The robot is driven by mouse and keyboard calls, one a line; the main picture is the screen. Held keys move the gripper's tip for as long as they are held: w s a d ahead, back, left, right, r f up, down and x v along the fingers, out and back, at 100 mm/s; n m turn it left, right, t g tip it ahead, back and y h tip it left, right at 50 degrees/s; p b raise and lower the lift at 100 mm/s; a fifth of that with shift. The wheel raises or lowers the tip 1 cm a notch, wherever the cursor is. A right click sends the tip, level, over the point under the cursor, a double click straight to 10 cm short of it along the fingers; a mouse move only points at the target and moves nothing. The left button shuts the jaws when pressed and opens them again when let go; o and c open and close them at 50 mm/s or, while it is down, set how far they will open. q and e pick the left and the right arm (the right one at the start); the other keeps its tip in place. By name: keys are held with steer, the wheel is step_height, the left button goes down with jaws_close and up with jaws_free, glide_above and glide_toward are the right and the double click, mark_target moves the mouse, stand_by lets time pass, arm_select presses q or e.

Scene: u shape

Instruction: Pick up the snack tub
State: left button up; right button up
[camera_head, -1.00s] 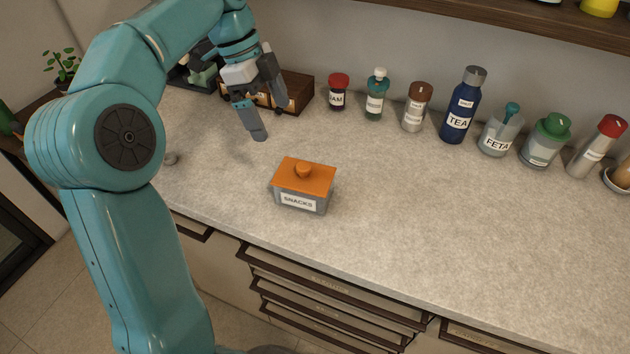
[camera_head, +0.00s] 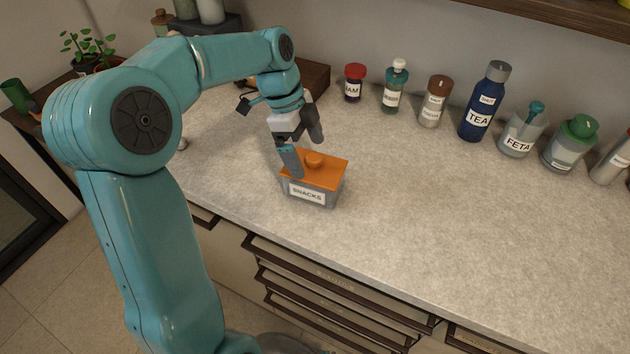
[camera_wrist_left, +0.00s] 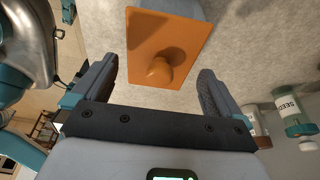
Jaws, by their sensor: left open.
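The snack tub (camera_head: 308,195) is a grey box with an orange lid, a round orange knob and a label reading SNACKS. It stands upright on the counter near the front edge. My left gripper (camera_head: 306,158) is just above and behind it, one finger in front of part of the lid. In the left wrist view the tub's orange lid (camera_wrist_left: 178,46) lies ahead of the open fingers of my left gripper (camera_wrist_left: 157,90), with the knob between them. The jaws look empty. My right gripper is out of view.
Along the back stand a red-capped jar (camera_head: 354,83), a teal-capped bottle (camera_head: 392,90), a brown-capped jar (camera_head: 434,103), a blue TEA bottle (camera_head: 482,108) and a FETA jar (camera_head: 520,135). A wooden box (camera_head: 312,78) is behind my arm. The counter (camera_head: 430,200) right of the tub is clear.

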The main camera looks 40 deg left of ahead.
mark_target(309, 155)
arm_select(q)
steer(key=shift+x, duration=2)
steer(key=shift+w, duration=0.1)
steer(key=c, duration=1.1)
